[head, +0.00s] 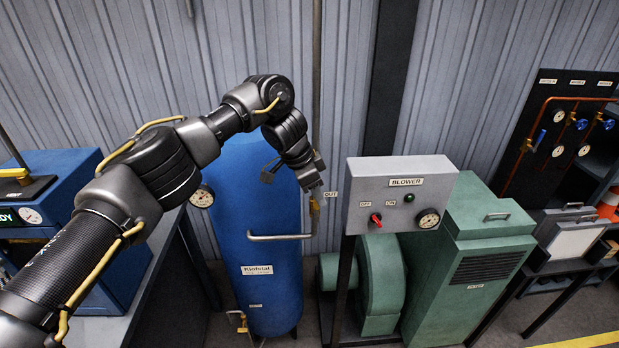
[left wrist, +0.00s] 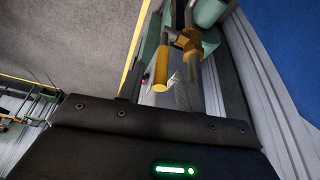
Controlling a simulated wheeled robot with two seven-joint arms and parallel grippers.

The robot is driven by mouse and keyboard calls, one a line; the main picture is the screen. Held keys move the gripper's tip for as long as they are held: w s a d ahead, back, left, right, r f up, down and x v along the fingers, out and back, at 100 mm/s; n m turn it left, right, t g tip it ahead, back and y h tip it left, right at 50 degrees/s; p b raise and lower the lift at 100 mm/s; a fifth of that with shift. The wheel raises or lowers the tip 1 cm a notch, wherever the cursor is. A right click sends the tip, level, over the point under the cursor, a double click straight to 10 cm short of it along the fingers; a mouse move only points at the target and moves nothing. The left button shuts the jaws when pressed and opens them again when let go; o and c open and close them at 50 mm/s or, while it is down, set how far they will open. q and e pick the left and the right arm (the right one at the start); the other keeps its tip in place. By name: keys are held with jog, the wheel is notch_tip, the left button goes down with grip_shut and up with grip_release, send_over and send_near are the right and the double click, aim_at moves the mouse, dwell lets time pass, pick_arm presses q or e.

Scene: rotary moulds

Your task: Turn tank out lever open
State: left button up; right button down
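The blue tank (head: 262,225) stands upright against the wall, with a pipe (head: 280,237) running from its side to a vertical line. A small brass valve (head: 315,203) with its lever sits on that line beside the "OUT" label (head: 331,195). My left gripper (head: 313,187) points down at the valve from above and partly hides it. In the left wrist view a yellow lever grip (left wrist: 162,73) and brass valve parts (left wrist: 190,45) show just beyond the gripper's black body. I cannot tell whether the fingers touch the lever or how far apart they are. My right gripper is out of view.
The grey blower panel (head: 377,187), with a red switch and gauge, stands close right of the valve. The green blower (head: 465,270) is behind it. A blue machine (head: 50,170) stands left. A pipe board (head: 560,130) with blue valve handles is far right.

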pick_arm(q)
jog(key=b+v, duration=0.1)
jog(key=v, duration=0.7)
jog(key=shift+s+r, duration=0.1)
